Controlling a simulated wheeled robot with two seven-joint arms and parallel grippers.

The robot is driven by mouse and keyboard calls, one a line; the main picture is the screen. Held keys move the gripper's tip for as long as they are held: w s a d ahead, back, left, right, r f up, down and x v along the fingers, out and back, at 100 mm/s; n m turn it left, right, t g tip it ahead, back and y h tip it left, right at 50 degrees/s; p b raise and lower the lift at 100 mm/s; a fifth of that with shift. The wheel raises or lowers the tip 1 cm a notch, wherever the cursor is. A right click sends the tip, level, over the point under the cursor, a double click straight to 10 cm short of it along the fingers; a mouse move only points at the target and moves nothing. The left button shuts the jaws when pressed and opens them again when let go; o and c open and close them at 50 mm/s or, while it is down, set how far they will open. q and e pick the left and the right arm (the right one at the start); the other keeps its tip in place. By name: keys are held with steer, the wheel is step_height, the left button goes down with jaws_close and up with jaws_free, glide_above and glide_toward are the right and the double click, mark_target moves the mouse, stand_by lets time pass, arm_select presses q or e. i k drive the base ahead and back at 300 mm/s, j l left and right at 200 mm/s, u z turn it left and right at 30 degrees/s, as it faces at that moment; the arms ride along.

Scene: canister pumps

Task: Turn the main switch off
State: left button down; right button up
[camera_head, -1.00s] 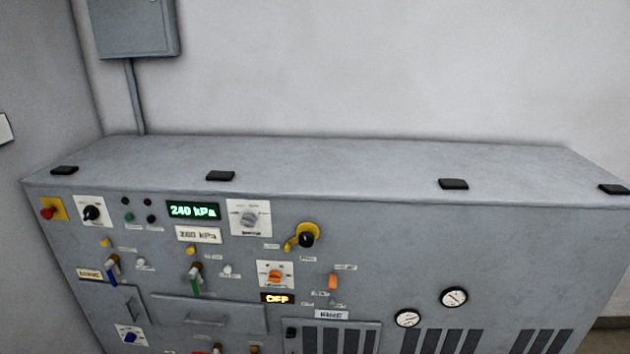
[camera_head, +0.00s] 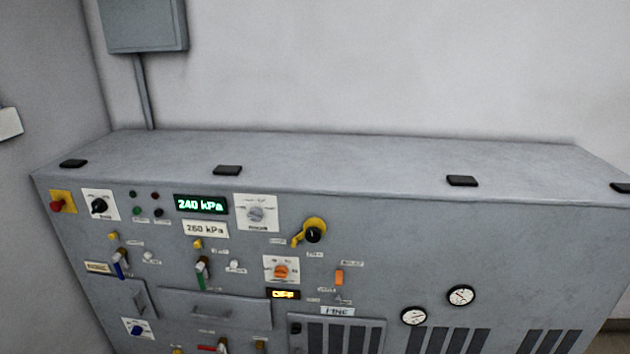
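The grey control cabinet (camera_head: 400,250) fills the lower part of the view, with its switches on the front face. A black rotary knob (camera_head: 99,206) on a white plate is at the upper left, beside a red button (camera_head: 57,205) on a yellow plate. A black knob with a yellow surround and lever (camera_head: 313,233) is near the middle. An orange rotary knob (camera_head: 281,271) on a white plate sits below it, above a small lit orange display (camera_head: 283,294). The small labels are too blurred to tell which is the main switch. Neither gripper is in view.
A green display (camera_head: 201,205) reads 240 kPa, above a plate (camera_head: 206,229) reading 260 kPa. Coloured levers, a drawer (camera_head: 212,309), two gauges (camera_head: 461,296) and vents are lower down. The cabinet top (camera_head: 330,165) is clear except for small black blocks. A wall box (camera_head: 145,25) hangs behind.

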mark_target(100, 206)
steer(key=u, duration=1.3)
